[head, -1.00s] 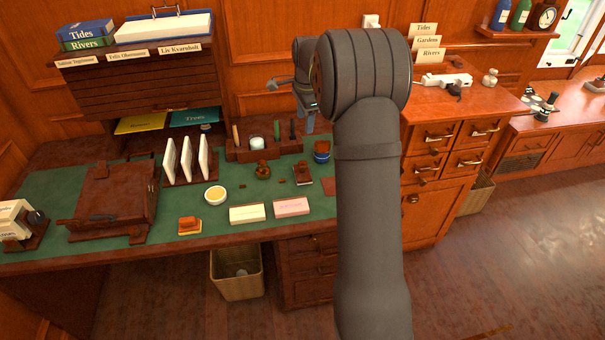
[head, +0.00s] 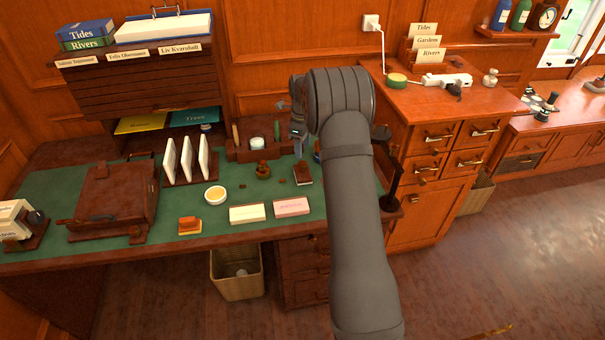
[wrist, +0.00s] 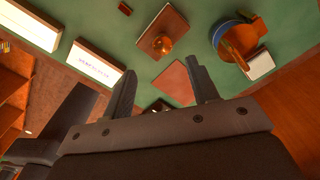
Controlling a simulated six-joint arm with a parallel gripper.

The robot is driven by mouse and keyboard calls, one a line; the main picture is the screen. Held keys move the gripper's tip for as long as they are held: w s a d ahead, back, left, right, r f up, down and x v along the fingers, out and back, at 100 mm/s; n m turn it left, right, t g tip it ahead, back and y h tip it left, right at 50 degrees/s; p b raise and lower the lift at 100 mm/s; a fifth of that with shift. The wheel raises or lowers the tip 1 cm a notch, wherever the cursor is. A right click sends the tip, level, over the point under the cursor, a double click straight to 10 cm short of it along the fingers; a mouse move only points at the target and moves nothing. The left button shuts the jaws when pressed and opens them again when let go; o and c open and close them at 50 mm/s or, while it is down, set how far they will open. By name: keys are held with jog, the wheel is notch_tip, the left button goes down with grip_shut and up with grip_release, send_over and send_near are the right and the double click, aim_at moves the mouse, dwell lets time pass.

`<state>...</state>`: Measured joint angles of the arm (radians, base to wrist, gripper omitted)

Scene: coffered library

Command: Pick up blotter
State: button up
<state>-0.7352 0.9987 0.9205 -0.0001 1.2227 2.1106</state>
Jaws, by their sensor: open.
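A dark brown block with a small knob (head: 303,174), which looks like the blotter, lies on the green desk top right of centre. In the wrist view this knobbed block (wrist: 160,36) sits flat on the green surface, beyond my fingertips. My gripper (head: 298,148) hangs over the desk behind the block in the head view, pointing down. In the wrist view its two fingers (wrist: 161,72) are apart with nothing held. A flat reddish square (wrist: 174,82) lies on the desk below, seen between the fingers.
A round blue-rimmed object (wrist: 219,33) with brown and white parts stands near the block. Pale and pink paper pads (head: 291,206) lie in front.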

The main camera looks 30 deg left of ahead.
aim_at(303, 162)
jog(key=f, duration=0.9)
jog(key=shift+w+a, duration=0.15)
jog(key=shift+w, duration=0.05)
jog(key=shift+r, duration=0.1)
jog(key=shift+c, duration=0.4)
jog(key=c, duration=1)
